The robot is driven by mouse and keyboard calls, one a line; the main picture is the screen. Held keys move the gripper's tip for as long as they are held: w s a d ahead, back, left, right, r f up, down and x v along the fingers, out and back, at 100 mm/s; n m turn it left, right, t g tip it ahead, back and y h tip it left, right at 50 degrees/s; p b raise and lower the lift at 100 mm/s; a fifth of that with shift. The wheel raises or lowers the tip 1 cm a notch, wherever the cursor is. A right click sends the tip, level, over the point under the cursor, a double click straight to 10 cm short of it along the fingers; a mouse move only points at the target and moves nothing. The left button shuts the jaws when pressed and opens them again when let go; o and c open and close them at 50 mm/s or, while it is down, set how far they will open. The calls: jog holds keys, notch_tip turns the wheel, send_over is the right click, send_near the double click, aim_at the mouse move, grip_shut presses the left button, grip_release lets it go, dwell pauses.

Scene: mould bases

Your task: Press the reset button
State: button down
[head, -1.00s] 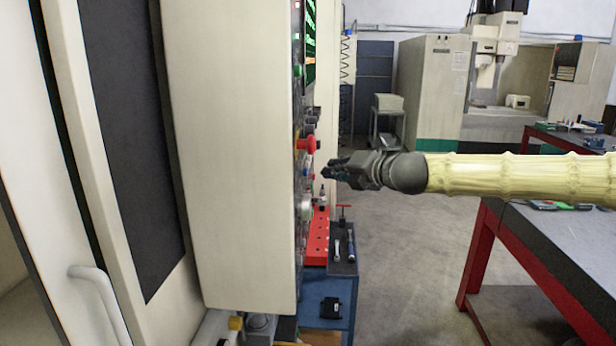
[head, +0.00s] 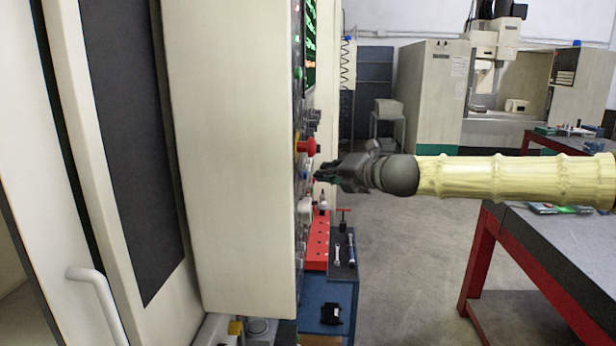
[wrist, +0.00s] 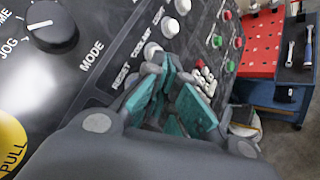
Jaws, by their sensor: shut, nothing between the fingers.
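The control panel shows edge-on in the head view (head: 299,130) and close up in the wrist view. The printed RESET label (wrist: 121,76) is readable in the wrist view. The spot beside it, toward my fingertips, is largely covered by the fingers, so I cannot make out the reset button clearly. Two white buttons (wrist: 152,50) and (wrist: 170,28) sit in the row by the labels. My gripper (head: 318,178) is shut and empty, its tips at the panel face just below the red knob; its teal-padded fingers fill the wrist view (wrist: 168,68). I cannot tell whether they touch.
The red knob (head: 309,147) juts out above my fingers. A red rack (head: 318,240) and a blue cart (head: 325,290) stand below.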

jog(key=shift+a, duration=0.25)
dwell(0.7)
jog(key=shift+a+b, duration=0.2)
jog(key=shift+b, duration=0.1)
jog(key=shift+a, duration=0.45)
dwell(0.7)
jog(key=shift+d, duration=0.85)
jog(key=shift+d, duration=0.1)
jog(key=shift+d+p, duration=0.5)
jog(key=shift+d, duration=1.95)
